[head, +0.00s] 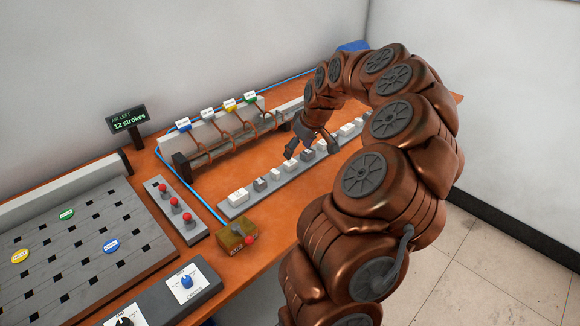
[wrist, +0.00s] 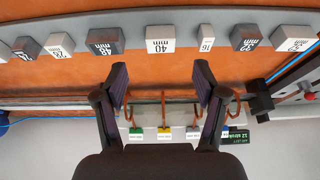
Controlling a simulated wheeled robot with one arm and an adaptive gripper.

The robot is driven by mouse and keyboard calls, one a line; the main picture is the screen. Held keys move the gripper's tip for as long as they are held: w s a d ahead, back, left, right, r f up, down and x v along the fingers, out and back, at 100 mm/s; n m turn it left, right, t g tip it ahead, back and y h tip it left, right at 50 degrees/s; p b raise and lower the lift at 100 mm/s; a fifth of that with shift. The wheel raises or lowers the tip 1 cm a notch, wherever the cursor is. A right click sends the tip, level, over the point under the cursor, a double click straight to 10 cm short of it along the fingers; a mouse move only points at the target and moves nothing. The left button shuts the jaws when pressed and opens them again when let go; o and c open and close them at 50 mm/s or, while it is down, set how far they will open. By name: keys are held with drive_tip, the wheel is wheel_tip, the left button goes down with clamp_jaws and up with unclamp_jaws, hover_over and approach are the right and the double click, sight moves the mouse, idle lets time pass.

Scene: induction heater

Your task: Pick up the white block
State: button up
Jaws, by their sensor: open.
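Several white blocks stand in a row with dark grey ones on a long grey rail, so which one is "the white block" cannot be told by colour alone. A white block marked 40 mm (wrist: 160,39) lies straight ahead of my gripper (wrist: 160,78) in the wrist view, centred between the fingers but beyond their tips. It appears in the head view (head: 290,166) beside the left finger. My gripper (head: 311,152) is open and empty over the row. A small white block marked 16 (wrist: 206,44) and a wide white block (wrist: 293,39) stand farther right in the wrist view.
Dark grey blocks (wrist: 104,41) (wrist: 245,38) flank the white ones closely. Behind the row is a grey rack (head: 215,133) with coloured tags and copper coils. A brass box (head: 236,238) and a red-knobbed panel (head: 174,211) stand to the left. Bare orange tabletop (head: 300,205) lies in front.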

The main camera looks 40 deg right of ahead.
sight(290, 162)
drive_tip(key=shift+p+x, duration=1.2)
drive_tip(key=shift+x, duration=2.6)
drive_tip(key=shift+w, duration=0.1)
drive_tip(key=c, duration=1.3)
drive_tip(key=shift+o, duration=0.2)
drive_tip(key=shift+r, duration=0.2)
